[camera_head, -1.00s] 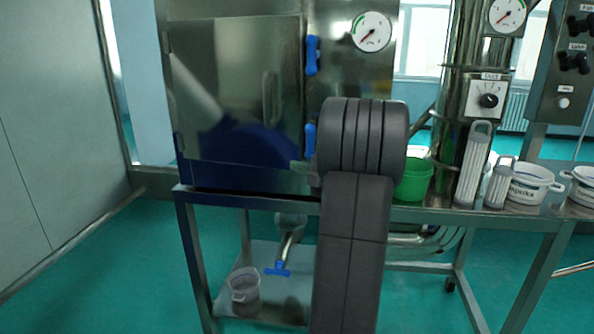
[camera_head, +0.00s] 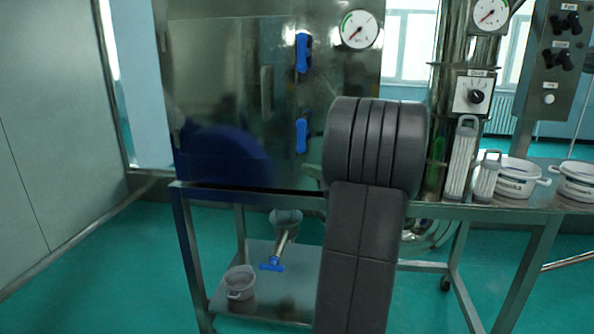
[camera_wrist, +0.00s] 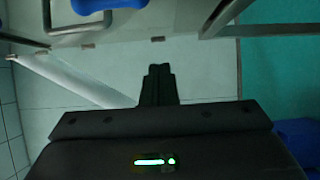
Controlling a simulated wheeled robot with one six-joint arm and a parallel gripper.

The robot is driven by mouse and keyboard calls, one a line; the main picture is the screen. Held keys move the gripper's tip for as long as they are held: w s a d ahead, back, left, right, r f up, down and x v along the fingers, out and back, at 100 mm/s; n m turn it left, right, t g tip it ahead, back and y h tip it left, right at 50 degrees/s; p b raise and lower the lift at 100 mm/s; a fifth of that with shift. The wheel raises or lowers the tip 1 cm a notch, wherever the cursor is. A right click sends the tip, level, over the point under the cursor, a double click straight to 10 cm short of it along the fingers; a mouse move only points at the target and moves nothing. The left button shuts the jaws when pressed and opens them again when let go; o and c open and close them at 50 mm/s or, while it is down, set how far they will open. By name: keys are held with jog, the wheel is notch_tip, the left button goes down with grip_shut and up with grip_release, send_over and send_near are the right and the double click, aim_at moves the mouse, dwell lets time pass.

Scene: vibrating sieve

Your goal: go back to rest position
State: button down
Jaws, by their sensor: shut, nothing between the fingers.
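My gripper (camera_wrist: 159,72) shows in the wrist view, shut and empty, with its fingertips together. It points toward a pale panel surface, and nothing is between the fingers. In the head view my dark arm stands in front of the steel cabinet of the machine (camera_head: 225,100), and the gripper itself is hidden there.
The cabinet has blue handles (camera_head: 301,134) and a gauge (camera_head: 358,29). White buckets (camera_head: 517,180) and grey-handled scoop-like tools (camera_head: 461,160) stand on the steel table at the right. Green floor (camera_head: 90,285) is free at the left.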

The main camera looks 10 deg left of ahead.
jog(key=shift+w+v, duration=0.25)
jog(key=shift+v, duration=1.15)
jog(key=shift+d+f, duration=0.1)
jog(key=shift+d, duration=0.05)
